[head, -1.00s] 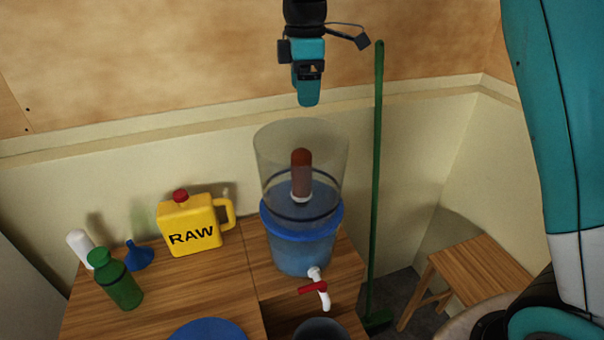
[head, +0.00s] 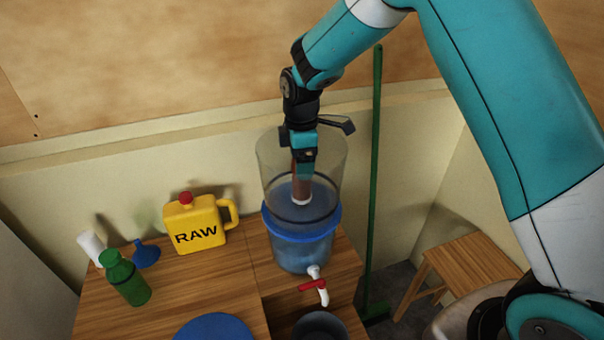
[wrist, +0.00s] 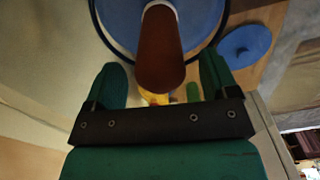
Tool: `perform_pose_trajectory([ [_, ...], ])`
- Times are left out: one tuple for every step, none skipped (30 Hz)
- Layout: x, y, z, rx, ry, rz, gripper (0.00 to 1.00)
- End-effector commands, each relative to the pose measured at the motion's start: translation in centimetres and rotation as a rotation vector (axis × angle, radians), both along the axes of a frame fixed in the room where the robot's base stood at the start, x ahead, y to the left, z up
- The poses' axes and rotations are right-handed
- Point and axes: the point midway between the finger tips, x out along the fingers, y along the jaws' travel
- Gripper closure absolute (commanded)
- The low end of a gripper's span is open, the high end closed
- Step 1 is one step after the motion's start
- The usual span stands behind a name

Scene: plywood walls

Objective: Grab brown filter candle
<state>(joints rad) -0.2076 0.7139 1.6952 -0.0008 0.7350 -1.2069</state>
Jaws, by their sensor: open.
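The brown filter candle (head: 301,188) stands upright on a white base inside the clear upper vessel (head: 333,163) of the water filter. The vessel sits on a blue lower container (head: 301,250) with a red-handled tap (head: 313,285). My gripper (head: 303,172) is open and lowered into the vessel's top, at the candle's upper part, hiding its tip in the head view. In the wrist view the candle (wrist: 161,50) lies between the two teal fingers of my gripper (wrist: 165,85), with gaps showing on both sides.
The clear vessel wall surrounds my gripper closely. A yellow RAW jug (head: 196,224), green bottle (head: 125,278), blue funnel (head: 146,253) and white cylinder (head: 91,247) stand left on the wooden table. A blue disc (head: 214,328) lies in front. A green pole (head: 374,180) stands right.

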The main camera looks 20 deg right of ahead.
Motion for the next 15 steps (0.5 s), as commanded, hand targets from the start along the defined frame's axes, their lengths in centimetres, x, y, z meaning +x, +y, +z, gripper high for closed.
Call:
perform_pose_trajectory([
  [-0.1, 0.0, -0.5, -0.001, 0.004, 0.0, 0.2],
  [-0.1, 0.0, -0.9, -0.002, 0.003, 0.0, 0.2],
  [-0.1, 0.0, -1.4, -0.001, 0.003, 0.0, 0.2],
  [0.0, 0.0, -1.6, -0.001, 0.002, 0.0, 0.2],
  [0.0, 0.0, -1.8, -0.001, 0.001, 0.0, 0.2],
  [0.0, 0.0, -2.0, -0.001, 0.001, 0.0, 0.2],
  [0.0, 0.0, -2.1, -0.001, 0.001, 0.0, 0.2],
  [0.0, 0.0, -2.2, -0.001, 0.0, 0.0, 0.2],
  [0.0, 0.0, -2.2, 0.0, 0.0, 0.0, 0.2],
  [0.0, 0.0, -2.2, 0.0, 0.0, 0.0, 0.2],
  [0.0, 0.0, -2.2, 0.0, 0.0, 0.0, 0.2],
  [0.0, 0.0, -2.2, 0.0, 0.0, 0.0, 0.2],
  [0.0, 0.0, -2.2, 0.0, 0.0, 0.0, 0.25],
  [0.0, 0.0, -2.2, 0.0, 0.0, 0.0, 0.32],
  [0.0, 0.0, -2.2, 0.0, 0.0, 0.0, 0.41],
])
